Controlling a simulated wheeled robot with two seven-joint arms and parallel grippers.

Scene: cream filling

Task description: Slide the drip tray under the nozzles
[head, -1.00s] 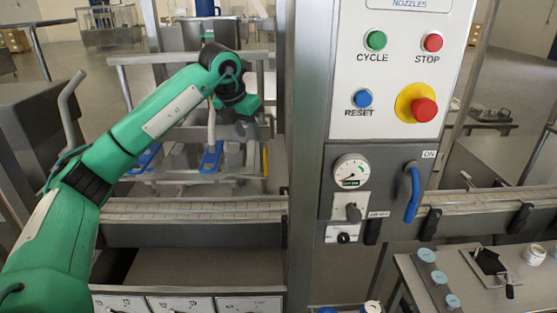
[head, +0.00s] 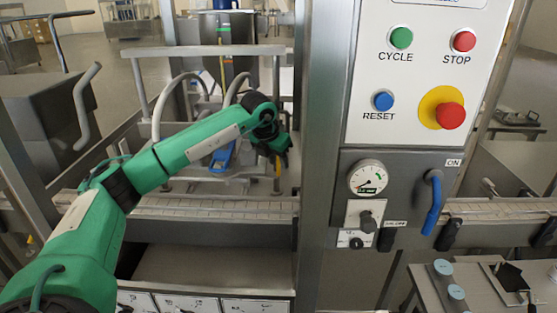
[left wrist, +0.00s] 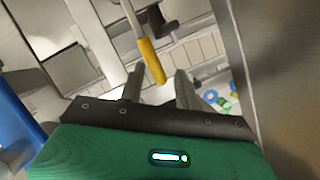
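My left gripper (head: 279,170) is at the far side of the conveyor, beside the steel post, with its fingertips mostly hidden by the arm's end. In the left wrist view its two fingers (left wrist: 160,88) are apart, with nothing seen held between them. A yellow handle on a rod (left wrist: 152,62) lies just past the gap between the fingers; part of the yellow shows below the gripper in the head view (head: 277,186). I cannot pick out the drip tray or the nozzle tips with certainty. My right gripper is not in view.
A steel post (head: 325,150) and the control panel (head: 415,80) stand right of my left arm. A blue handle (head: 222,157) is close left of the gripper. The conveyor (head: 215,206) runs beneath the arm. A side table (head: 440,300) with pale blue discs stands lower right.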

